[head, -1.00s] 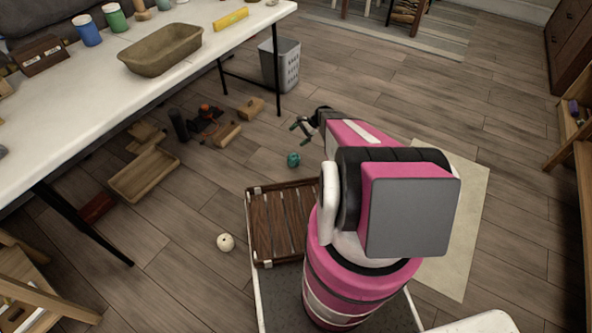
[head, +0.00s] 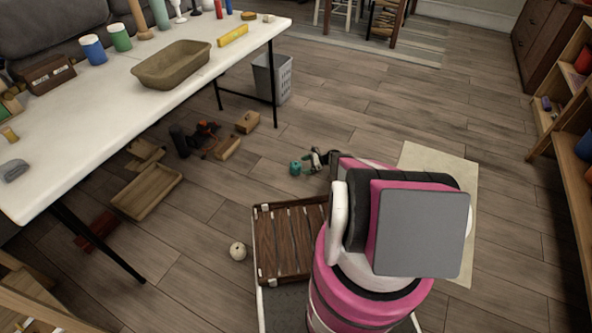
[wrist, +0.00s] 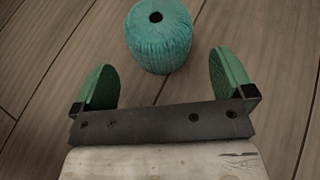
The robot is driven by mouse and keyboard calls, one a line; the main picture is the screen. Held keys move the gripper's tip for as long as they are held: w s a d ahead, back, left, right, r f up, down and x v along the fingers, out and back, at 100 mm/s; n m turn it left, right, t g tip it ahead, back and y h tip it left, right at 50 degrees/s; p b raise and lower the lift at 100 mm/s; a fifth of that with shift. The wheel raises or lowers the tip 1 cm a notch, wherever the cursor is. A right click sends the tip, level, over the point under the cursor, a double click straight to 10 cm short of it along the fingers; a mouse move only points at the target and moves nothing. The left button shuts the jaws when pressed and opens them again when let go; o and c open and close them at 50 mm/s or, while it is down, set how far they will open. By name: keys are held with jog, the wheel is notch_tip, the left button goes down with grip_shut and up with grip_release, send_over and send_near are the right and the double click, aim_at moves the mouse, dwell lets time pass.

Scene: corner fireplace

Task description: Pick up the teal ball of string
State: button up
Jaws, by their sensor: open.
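The teal ball of string (head: 295,168) lies on the wooden floor, beyond the slatted wooden crate. In the wrist view the ball (wrist: 160,40) is a ribbed teal cylinder-like roll with a dark hole in its top, at the top centre. My gripper (wrist: 172,85) is open, with its two green fingers spread wide and nothing between them. The ball sits just ahead of the fingertips, roughly centred between them and apart from them. In the head view my gripper (head: 314,161) is low over the floor, just right of the ball; my arm hides part of it.
A slatted wooden crate (head: 290,240) sits at my front, with a cream ball (head: 238,251) on the floor left of it. A white table (head: 110,115) stands at left, with wooden trays and tools beneath. A grey bin (head: 272,78) is behind. Floor around the teal ball is clear.

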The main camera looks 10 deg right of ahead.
aim_at(298, 168)
jog(key=shift+x, duration=2.75)
jog(key=shift+f, duration=0.1)
jog(key=c, duration=0.9)
